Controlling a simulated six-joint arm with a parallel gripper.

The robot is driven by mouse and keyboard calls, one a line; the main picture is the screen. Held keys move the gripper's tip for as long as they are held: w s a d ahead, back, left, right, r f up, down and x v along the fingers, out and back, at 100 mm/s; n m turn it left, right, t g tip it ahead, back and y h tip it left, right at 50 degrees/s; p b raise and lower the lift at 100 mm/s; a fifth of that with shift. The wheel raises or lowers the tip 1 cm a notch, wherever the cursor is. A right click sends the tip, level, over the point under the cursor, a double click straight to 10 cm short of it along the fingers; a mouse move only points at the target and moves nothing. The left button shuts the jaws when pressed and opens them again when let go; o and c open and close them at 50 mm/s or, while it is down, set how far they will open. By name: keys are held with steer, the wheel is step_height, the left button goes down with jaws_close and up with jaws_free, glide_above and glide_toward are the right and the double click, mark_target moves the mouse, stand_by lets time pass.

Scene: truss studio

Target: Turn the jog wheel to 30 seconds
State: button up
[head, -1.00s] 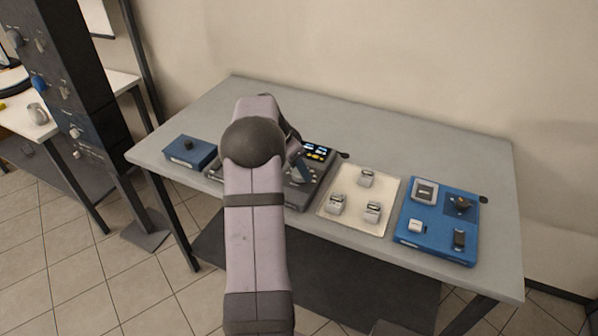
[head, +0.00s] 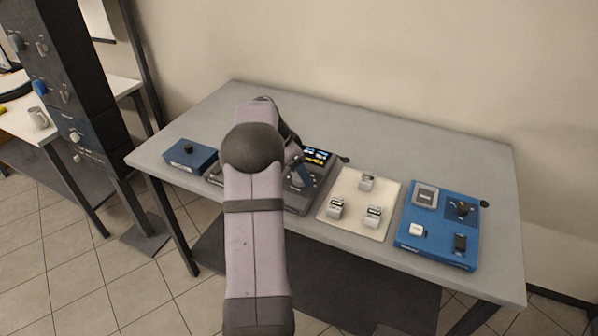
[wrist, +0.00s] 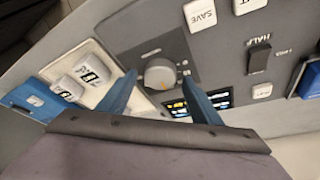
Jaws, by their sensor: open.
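The jog wheel is a grey round knob (wrist: 158,74) on a dark panel of the console, seen in the wrist view. My gripper (wrist: 159,80) is open, its two blue fingers either side of the knob in that picture. I cannot tell whether they touch it. A small lit screen (wrist: 222,99) sits beside the knob, partly behind the right finger; its reading is too small to make out.
A cream tray (head: 349,225) with several small blocks lies right of the console. Beyond it is a blue control box (head: 437,258). Another blue box (head: 190,156) with a black knob stands left. White SAVE (wrist: 200,14) and other buttons lie near my fingers. The table's back is clear.

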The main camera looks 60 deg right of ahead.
mark_target(291, 186)
steer(key=b+v, duration=0.1)
steer(key=v, duration=0.6)
steer(key=shift+b, duration=0.3)
steer(key=shift+w+a+r, duration=0.1)
steer(key=w+a+f+n+t+p, duration=0.1)
steer(key=w+a+n, duration=0.3)
steer(key=a, duration=0.5)
steer(key=w+a+f+n+y, duration=0.1)
steer(key=w+a+n, duration=0.3)
steer(key=a, duration=0.5)
steer(key=w+a+n+t+p, duration=0.1)
steer(key=w+a+n, duration=0.35)
steer(key=a, duration=0.45)
steer(key=s+a+f+n+y, duration=0.15)
steer(key=s+a+n, duration=0.25)
steer(key=a, duration=0.4)
steer(key=s+a+f+n+p, duration=0.15)
steer(key=s+a+n, duration=0.25)
steer(key=a, duration=0.4)
steer(key=s+a+f+n+y, duration=0.1)
steer(key=s+a+f+n, duration=0.1)
steer(key=s+a+n, duration=0.35)
step_height(291, 186, down, 9)
steer(key=w+a+m+b, duration=0.1)
steer(key=w+a+b, duration=0.1)
steer(key=b, duration=0.7)
